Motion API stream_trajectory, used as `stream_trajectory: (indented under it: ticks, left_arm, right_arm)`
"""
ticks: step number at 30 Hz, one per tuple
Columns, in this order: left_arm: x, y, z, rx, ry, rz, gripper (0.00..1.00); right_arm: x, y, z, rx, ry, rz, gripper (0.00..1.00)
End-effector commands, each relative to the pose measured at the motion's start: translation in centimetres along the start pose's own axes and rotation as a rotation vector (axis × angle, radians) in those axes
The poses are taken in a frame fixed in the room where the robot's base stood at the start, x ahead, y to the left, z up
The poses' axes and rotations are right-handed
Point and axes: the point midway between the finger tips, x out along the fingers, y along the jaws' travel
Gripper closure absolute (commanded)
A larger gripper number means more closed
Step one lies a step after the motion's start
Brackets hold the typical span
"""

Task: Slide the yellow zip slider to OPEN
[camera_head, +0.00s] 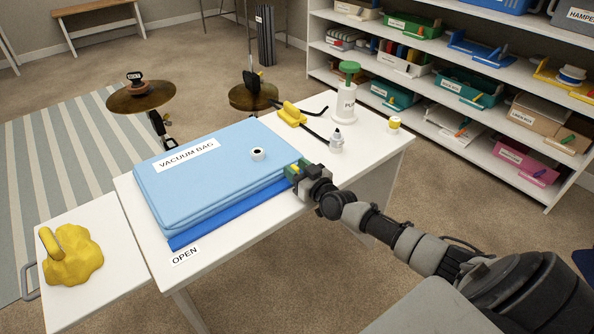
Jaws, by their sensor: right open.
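The light blue vacuum bag (215,188) lies flat on the white table, with a "VACUUM BAG" label and a white round valve (258,154) on top. A darker blue strip (225,226) runs along its front edge. The OPEN label (186,256) is on the table at the strip's left end. My right gripper (294,171) is open at the strip's right end. Small yellow and green patches show at its fingers; the yellow may be the zip slider, mostly hidden, and I cannot tell whether the fingers touch it. My left gripper is out of view.
A yellow lump (72,265) sits on a lower white surface at left. Cymbals stand behind; shelves are at right.

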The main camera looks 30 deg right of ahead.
Motion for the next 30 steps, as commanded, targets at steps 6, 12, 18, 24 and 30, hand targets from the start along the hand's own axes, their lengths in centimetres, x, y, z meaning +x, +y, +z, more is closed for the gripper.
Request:
stream_trajectory:
  ticks: [6,12,18,24,30]
  left_arm:
    - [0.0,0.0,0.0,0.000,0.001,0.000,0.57]
    - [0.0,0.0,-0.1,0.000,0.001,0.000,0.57]
    - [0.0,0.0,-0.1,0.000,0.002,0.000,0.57]
    - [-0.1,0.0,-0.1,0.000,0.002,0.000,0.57]
    - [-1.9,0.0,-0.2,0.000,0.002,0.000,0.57]
  right_arm:
    - [0.1,0.0,-0.1,0.000,0.001,0.000,0.57]
    - [0.1,0.0,-0.1,0.000,0.001,0.000,0.80]
    - [0.1,0.0,-0.1,0.000,0.001,0.000,1.00]
    - [0.1,-0.1,-0.1,0.001,0.001,0.000,1.00]
    - [0.1,-1.9,-0.5,0.005,-0.001,0.000,1.00]
